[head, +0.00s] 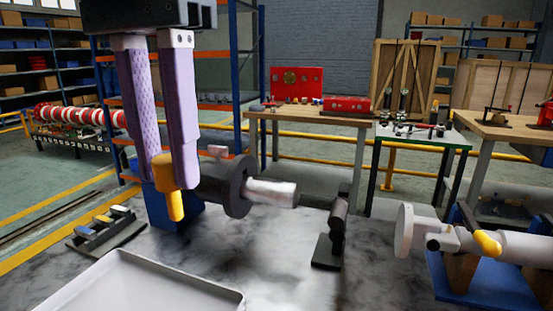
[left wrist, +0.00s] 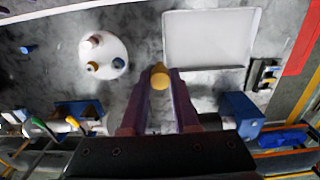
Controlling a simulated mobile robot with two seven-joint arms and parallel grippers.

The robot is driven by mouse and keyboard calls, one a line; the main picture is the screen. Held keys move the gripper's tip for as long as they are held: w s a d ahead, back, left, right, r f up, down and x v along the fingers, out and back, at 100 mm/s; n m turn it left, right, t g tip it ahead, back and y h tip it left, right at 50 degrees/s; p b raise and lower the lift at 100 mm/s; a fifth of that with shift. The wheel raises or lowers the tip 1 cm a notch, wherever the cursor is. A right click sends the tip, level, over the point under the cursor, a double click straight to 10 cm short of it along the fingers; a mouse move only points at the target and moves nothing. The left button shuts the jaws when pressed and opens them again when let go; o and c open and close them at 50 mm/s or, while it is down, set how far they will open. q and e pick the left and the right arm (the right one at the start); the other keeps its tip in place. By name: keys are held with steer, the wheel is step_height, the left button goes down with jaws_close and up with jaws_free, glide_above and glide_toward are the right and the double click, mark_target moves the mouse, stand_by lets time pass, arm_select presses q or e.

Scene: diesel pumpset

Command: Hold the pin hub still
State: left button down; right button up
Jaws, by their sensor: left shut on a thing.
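My left gripper (head: 172,175) has long purple fingers pointing down, shut on a yellow grip (head: 174,203) whose rounded end sticks out below them. The yellow grip also shows between the fingertips in the left wrist view (left wrist: 159,77). Just right of the fingers is a dark round hub disc (head: 238,187) with a pale metal shaft (head: 270,192) pointing right; I take this for the pin hub. The fingers hide where the grip joins the hub. A blue support (head: 180,212) stands below and behind the fingers. My right gripper is not in view.
A white tray (head: 128,296) lies at the front left. A dark stand (head: 333,235) is right of the shaft. A second shaft assembly with a pale disc (head: 403,230) and yellow grip (head: 487,243) stands at the right. A dark rack (head: 105,232) is at the left.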

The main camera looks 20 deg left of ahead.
arm_select(q)
steer(key=shift+d, duration=0.1)
steer(key=shift+w+d, duration=0.15)
steer(key=w+d+f, duration=0.2)
steer(key=d+f, duration=0.2)
steer(key=d, duration=0.6)
steer(key=w+d+f, duration=0.3)
steer(key=d+f, duration=0.1)
steer(key=d, duration=0.6)
steer(key=shift+d, duration=0.35)
step_height(320, 180, down, 2)
steer(key=shift+f, duration=0.25)
